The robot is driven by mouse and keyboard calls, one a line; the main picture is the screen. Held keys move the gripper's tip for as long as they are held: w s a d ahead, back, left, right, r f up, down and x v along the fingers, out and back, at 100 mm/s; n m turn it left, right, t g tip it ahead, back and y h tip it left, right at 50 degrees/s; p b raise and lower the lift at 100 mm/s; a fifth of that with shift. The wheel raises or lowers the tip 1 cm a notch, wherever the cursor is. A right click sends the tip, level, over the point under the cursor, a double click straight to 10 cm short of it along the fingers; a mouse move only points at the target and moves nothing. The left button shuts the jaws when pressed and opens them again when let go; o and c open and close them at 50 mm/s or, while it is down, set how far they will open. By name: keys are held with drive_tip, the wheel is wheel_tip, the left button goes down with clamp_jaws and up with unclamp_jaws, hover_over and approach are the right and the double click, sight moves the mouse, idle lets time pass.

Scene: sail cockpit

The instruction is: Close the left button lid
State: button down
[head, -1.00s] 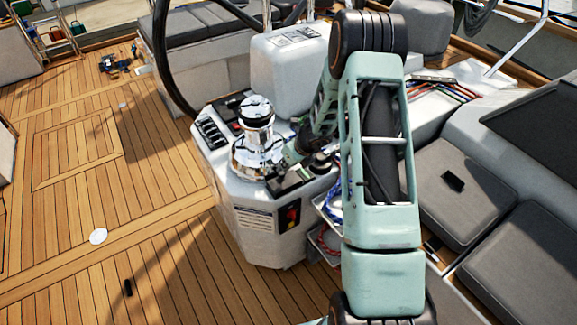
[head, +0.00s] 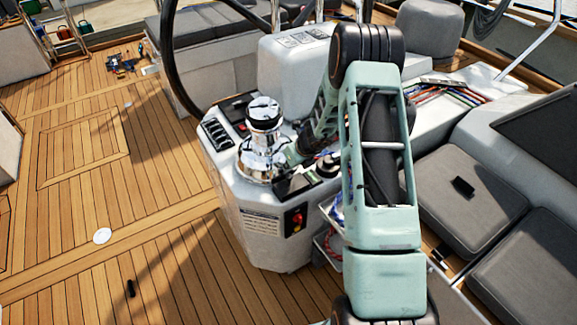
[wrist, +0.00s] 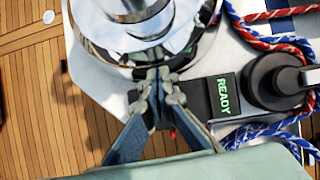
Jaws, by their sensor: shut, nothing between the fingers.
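My gripper (wrist: 158,82) is shut and empty in the wrist view, its fingertips close against the base of the chrome winch (wrist: 140,25). A dark panel (wrist: 194,98) with a green READY display (wrist: 222,97) lies beside and partly under the fingers. A small red spot shows between the fingers, perhaps a button. I cannot make out the left button lid or its position; the fingers cover that part of the panel. In the head view the panel (head: 294,187) is on the pedestal, right of the winch (head: 262,140), and my arm hides the fingertips.
A black round knob (wrist: 275,82) stands right of the display. Red and blue ropes (wrist: 270,42) lie around it. The white pedestal (head: 262,225) carries a red switch on its front. The steering wheel (head: 165,60) rises behind, and open teak deck (head: 90,200) lies left.

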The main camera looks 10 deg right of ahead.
drive_tip(key=shift+r, duration=0.1)
idle(0.3)
drive_tip(key=v, duration=1.2)
